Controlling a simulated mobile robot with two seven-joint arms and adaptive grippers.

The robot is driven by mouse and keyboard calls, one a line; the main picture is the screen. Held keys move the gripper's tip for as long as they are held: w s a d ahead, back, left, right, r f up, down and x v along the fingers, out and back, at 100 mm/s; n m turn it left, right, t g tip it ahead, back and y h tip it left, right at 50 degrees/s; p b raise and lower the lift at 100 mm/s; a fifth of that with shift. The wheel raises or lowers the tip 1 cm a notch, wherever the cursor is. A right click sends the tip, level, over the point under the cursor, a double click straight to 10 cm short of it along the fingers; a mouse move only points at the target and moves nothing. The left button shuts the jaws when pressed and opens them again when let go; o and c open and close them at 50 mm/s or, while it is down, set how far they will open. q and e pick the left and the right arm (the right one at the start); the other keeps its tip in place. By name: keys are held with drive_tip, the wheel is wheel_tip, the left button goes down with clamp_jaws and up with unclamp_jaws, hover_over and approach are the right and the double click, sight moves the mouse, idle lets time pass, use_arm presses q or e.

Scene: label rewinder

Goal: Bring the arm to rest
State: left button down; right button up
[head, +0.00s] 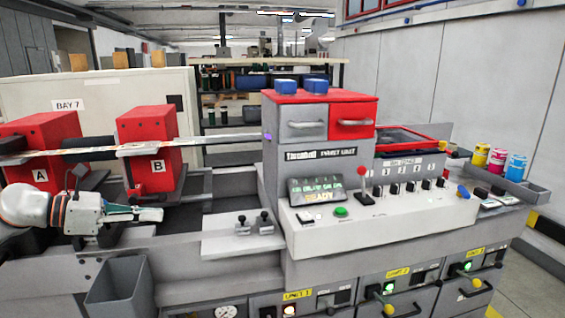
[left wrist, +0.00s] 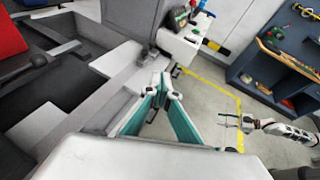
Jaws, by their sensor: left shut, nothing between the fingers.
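My left arm comes in from the left in the head view. Its left gripper (head: 148,214) is in front of the red block marked B, over the machine's grey bed, with its teal fingers pointing right. The left wrist view shows the same left gripper (left wrist: 166,88) with its teal fingers close together at the tips and nothing held. A white and grey arm (left wrist: 285,130), which looks like mine, shows at the right of that view over the floor; I cannot make out its gripper's state. The right gripper is not in the head view.
Red blocks A (head: 38,150) and B (head: 150,140) carry a shaft behind my gripper. A grey bin (head: 120,290) hangs at the machine's front. The control console (head: 375,215) with a red-knobbed lever stands to the right. A blue workbench (left wrist: 265,70) stands across open floor.

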use_arm(q)
drive_tip(key=s+d+f+n+t+h, duration=0.1)
drive_tip(key=s+d+f+n+t, duration=0.2)
drive_tip(key=d+f+n, duration=0.6)
drive_tip(key=s+d+f+n+t, duration=0.45)
drive_tip(key=f+n, duration=0.25)
drive_tip(key=n, duration=0.3)
drive_tip(key=s+a+f+n+g+y, duration=0.1)
drive_tip(key=s+f+n+y, duration=0.4)
drive_tip(key=s+f+n, duration=0.6)
drive_tip(key=s+a+f+n+g+y, duration=0.2)
drive_tip(key=s+f+n+y, duration=0.3)
drive_tip(key=s+f+n, duration=0.6)
wheel_tip(320, 180, down, 6)
drive_tip(key=shift+s+f+n+g, duration=0.2)
drive_tip(key=shift+n+g, duration=0.3)
drive_tip(key=shift+g, duration=0.25)
